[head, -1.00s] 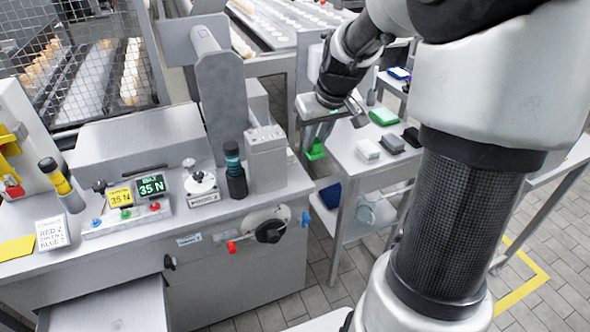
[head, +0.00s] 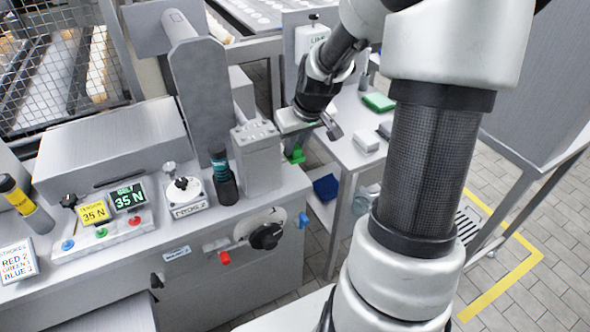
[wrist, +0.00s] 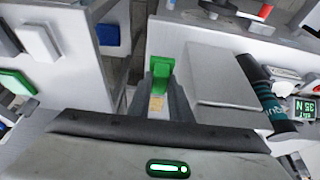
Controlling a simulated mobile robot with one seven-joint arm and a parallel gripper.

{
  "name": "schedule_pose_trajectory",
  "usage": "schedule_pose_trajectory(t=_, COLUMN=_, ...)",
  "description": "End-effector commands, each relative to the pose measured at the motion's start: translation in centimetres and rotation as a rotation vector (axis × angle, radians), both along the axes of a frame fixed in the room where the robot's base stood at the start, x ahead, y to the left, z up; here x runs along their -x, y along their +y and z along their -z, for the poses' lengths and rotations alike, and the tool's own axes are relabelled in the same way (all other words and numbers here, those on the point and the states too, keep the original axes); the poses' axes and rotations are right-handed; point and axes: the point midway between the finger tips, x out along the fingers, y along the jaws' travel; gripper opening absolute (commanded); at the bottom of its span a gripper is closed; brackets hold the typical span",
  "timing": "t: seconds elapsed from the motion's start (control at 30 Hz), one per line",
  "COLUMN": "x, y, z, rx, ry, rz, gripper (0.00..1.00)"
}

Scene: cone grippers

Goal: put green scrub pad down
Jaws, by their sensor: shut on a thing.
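My gripper (wrist: 160,98) is shut on the green scrub pad (wrist: 161,70), which sticks out beyond the fingertips in the wrist view. In the head view the pad (head: 295,155) shows small below my gripper hand (head: 296,122), just right of the grey block on the machine bench. The pad appears to be in the air by the bench's right end, near the gap to the side table; whether it touches anything cannot be told. My fingers are mostly hidden in the head view.
The side table (head: 340,150) carries another green pad (head: 378,102) and a white block (head: 365,141). The grey block (head: 258,152) and a dark bottle (head: 222,178) stand close left of my gripper. A blue thing (head: 326,187) lies on the lower shelf.

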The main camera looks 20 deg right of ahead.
Motion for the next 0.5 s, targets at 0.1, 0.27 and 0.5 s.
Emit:
schedule_pose_trajectory(t=0.1, x=0.0, y=0.0, z=2.3, rx=-0.001, ry=0.001, rz=-0.001, gripper=0.0)
schedule_pose_trajectory(t=0.27, x=0.0, y=0.0, z=3.1, rx=0.001, ry=-0.001, rz=0.0, gripper=0.0)
schedule_pose_trajectory(t=0.5, x=0.1, y=0.1, z=6.5, rx=-0.002, ry=0.003, rz=-0.001, gripper=0.0)
